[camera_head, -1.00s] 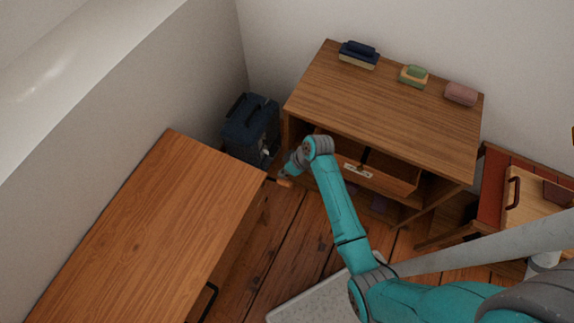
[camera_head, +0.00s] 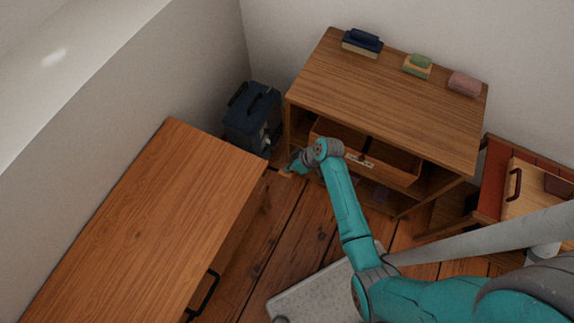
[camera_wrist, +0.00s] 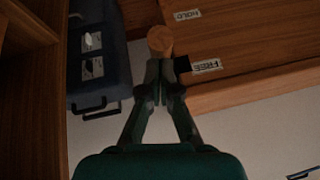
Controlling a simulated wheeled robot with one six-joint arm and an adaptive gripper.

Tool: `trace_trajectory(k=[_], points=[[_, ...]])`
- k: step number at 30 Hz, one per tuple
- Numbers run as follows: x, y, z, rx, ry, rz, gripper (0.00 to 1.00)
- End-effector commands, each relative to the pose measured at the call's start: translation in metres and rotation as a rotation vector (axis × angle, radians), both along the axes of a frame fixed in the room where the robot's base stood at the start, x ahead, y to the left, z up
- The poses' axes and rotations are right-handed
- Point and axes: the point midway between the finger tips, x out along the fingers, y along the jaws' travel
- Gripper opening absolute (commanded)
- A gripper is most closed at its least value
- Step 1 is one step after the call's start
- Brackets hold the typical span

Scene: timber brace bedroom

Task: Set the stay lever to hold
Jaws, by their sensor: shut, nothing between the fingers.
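The stay lever shows in the wrist view as a round wooden knob (camera_wrist: 160,40) just past my fingertips. A black piece beside the fingers may be part of its arm. A FREE label (camera_wrist: 206,66) lies right of the fingers, and a HOLD label (camera_wrist: 187,14) is farther up on the wood. The knob is nearer the FREE label in the picture. My gripper (camera_wrist: 165,78) is shut with nothing between its fingers; whether it touches the knob I cannot tell. In the head view my gripper (camera_head: 291,170) is low at the cabinet's left front corner.
The wooden cabinet (camera_head: 390,95) holds a partly visible drawer (camera_head: 395,168). A dark blue case (camera_head: 253,118) stands left of it. A wooden desk (camera_head: 150,225) is at the left, a chair-like piece (camera_head: 492,180) at the right. Floor (camera_head: 275,230) shows between them.

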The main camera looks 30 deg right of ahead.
Motion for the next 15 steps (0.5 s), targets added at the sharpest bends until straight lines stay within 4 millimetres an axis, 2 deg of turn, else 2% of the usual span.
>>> trace_trajectory(k=[10, 15], points=[[-0.015, -0.010, -0.044, 0.162, -0.213, -0.008, 0.00], [-0.016, -0.011, -0.064, 0.165, -0.223, -0.002, 0.00]])
